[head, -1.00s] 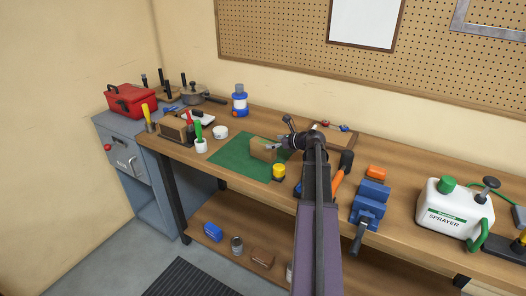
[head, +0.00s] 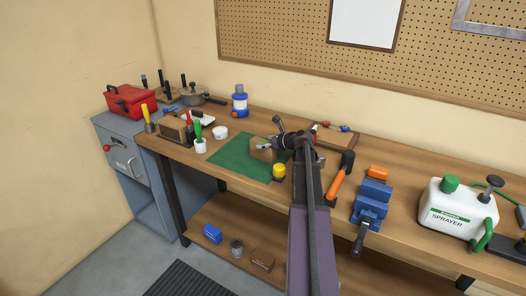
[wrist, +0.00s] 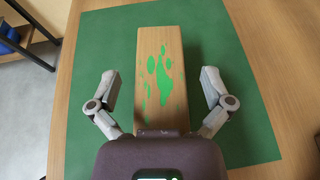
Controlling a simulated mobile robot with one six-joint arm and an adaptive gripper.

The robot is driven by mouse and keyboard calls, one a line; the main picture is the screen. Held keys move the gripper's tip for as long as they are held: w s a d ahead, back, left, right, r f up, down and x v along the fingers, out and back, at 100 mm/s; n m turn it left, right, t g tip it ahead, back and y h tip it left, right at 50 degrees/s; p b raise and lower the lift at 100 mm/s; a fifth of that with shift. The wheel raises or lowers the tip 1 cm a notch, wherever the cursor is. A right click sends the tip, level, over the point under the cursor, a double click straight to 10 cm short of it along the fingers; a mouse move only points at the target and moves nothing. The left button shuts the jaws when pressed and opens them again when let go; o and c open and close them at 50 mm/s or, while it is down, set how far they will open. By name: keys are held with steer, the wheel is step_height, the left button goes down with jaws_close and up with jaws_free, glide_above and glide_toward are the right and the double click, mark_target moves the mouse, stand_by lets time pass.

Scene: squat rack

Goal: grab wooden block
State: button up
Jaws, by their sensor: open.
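The wooden block (wrist: 162,70) lies on the green mat (wrist: 262,130), with green blotches on its top face in the wrist view. My gripper (wrist: 160,80) is open, with one finger on each side of the block's near part. Gaps show between both fingers and the block. In the head view the block (head: 262,152) is partly covered by my gripper (head: 268,146), which reaches over it from the right. The block's near end is hidden behind my gripper body in the wrist view.
An orange-handled hammer (head: 341,177) and a blue vise (head: 370,202) are to the right. The bench's front edge is near.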

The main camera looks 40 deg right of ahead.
steer(key=c, duration=1.3)
steer(key=shift+r, duration=0.2)
steer(key=shift+c, duration=0.2)
step_height(320, 180, up, 10)
steer(key=p, duration=1)
steer(key=shift+f, duration=0.2)
